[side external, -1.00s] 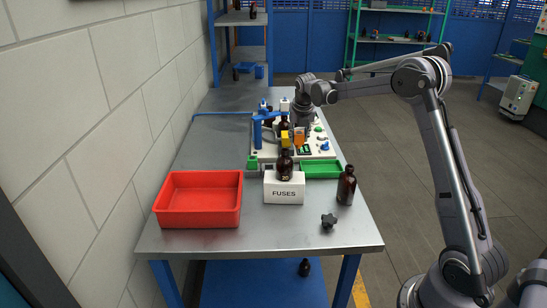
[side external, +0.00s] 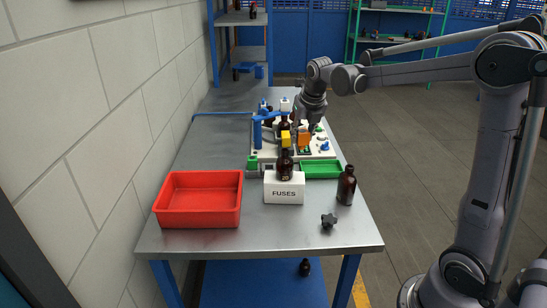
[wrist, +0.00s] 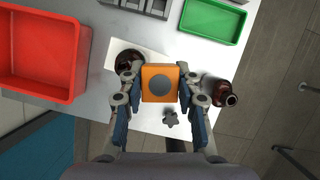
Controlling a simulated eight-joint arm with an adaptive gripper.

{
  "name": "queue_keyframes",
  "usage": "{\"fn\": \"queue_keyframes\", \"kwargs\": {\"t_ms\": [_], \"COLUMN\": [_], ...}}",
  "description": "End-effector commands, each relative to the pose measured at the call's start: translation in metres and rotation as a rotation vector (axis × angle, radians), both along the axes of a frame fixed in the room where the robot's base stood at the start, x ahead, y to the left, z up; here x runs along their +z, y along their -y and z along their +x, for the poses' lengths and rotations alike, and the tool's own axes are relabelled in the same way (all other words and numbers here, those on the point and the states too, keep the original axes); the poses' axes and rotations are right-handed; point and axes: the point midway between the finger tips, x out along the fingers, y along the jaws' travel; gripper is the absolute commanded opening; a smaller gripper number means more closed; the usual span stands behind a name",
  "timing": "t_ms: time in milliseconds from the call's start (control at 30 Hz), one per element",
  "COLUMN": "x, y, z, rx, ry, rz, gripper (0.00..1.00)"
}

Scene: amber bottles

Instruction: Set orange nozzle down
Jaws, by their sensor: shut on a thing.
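The orange nozzle (wrist: 159,84) is a square block with a dark round spot on its face. My gripper (wrist: 160,76) is shut on it, one finger on each side. In the side external view the orange nozzle (side external: 304,139) hangs under my gripper (side external: 304,128), in front of the white panel (side external: 262,150). What lies directly below it is hidden, and its height above the table is hard to tell.
An amber bottle (side external: 285,166) is at the white FUSES box (side external: 284,190). Another amber bottle (side external: 346,187) and a black knob (side external: 329,221) stand to the right. A red tray (side external: 198,222) is left; a green tray (side external: 321,170) is behind.

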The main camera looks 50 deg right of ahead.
Motion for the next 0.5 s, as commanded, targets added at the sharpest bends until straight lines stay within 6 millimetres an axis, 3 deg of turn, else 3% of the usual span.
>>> {"fn": "queue_keyframes", "kwargs": {"t_ms": [200,500], "x": [-0.005,-0.014], "y": [-0.038,-0.066], "z": [-0.038,-0.073], "rx": [0.087,0.164], "ry": [0.001,0.001], "rz": [0.000,-0.002], "gripper": [0.06,0.06]}}
